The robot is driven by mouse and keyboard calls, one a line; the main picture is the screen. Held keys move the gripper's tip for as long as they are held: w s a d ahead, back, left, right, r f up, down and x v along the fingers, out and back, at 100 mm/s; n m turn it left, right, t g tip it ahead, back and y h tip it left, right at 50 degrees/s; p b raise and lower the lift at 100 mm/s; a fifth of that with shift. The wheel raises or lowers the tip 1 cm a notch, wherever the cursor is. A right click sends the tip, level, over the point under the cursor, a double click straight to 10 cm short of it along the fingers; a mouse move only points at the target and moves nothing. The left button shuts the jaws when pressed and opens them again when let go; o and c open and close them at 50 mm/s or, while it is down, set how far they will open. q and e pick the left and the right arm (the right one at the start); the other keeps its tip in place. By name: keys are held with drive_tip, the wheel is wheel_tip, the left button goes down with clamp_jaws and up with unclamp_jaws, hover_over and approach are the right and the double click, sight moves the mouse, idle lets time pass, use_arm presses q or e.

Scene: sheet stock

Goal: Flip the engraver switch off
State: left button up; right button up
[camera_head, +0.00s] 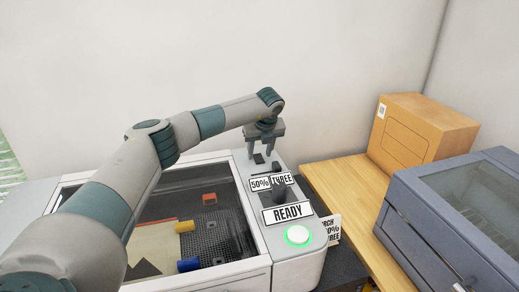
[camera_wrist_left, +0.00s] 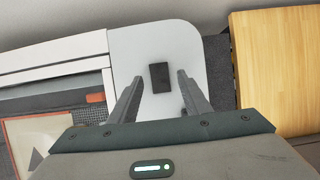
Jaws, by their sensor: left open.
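The engraver (camera_head: 285,240) is a grey-white machine with a control strip along its right side. Its switch (camera_wrist_left: 159,77) is a small dark rectangular block on the pale far end of that strip. My left gripper (camera_head: 262,152) is above that far end, pointing down. In the left wrist view the gripper (camera_wrist_left: 157,86) is open and empty, with one finger on each side of the switch and gaps on both sides. Contact is not visible. In the head view the fingers partly hide the switch area, and its tilt cannot be told.
The strip also has a dark knob (camera_head: 280,192), a READY sign (camera_head: 288,213) and a green-lit round button (camera_head: 298,235). Coloured pieces lie in the engraver bed. A wooden table (camera_head: 345,190) at right holds a cardboard box (camera_head: 420,130) and a blue-grey machine (camera_head: 450,220).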

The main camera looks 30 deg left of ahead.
use_arm(q)
drive_tip(key=shift+w+a+f, duration=0.1)
drive_tip(key=shift+a+f, duration=0.05)
drive_tip(key=shift+f, duration=0.25)
use_arm(e)
drive_tip(key=shift+r, duration=0.15)
drive_tip(key=shift+a, duration=0.15)
use_arm(q)
drive_tip(key=c, duration=1.1)
drive_tip(key=shift+o, duration=0.3)
use_arm(e)
drive_tip(key=shift+a, duration=0.35)
use_arm(q)
drive_tip(key=shift+a, duration=0.1)
use_arm(e)
drive_tip(key=shift+f, duration=0.2)
use_arm(q)
drive_tip(key=shift+w+a+g+h+b, duration=0.15)
drive_tip(key=shift+g+h+b, duration=0.15)
drive_tip(key=shift+h+b, duration=0.15)
drive_tip(key=shift+w+a+r+g+h+b, duration=0.15)
drive_tip(key=shift+g+h+b, duration=0.2)
drive_tip(key=shift+g+h, duration=0.2)
use_arm(e)
drive_tip(key=shift+d+f, duration=0.4)
drive_tip(key=shift+f, duration=0.3)
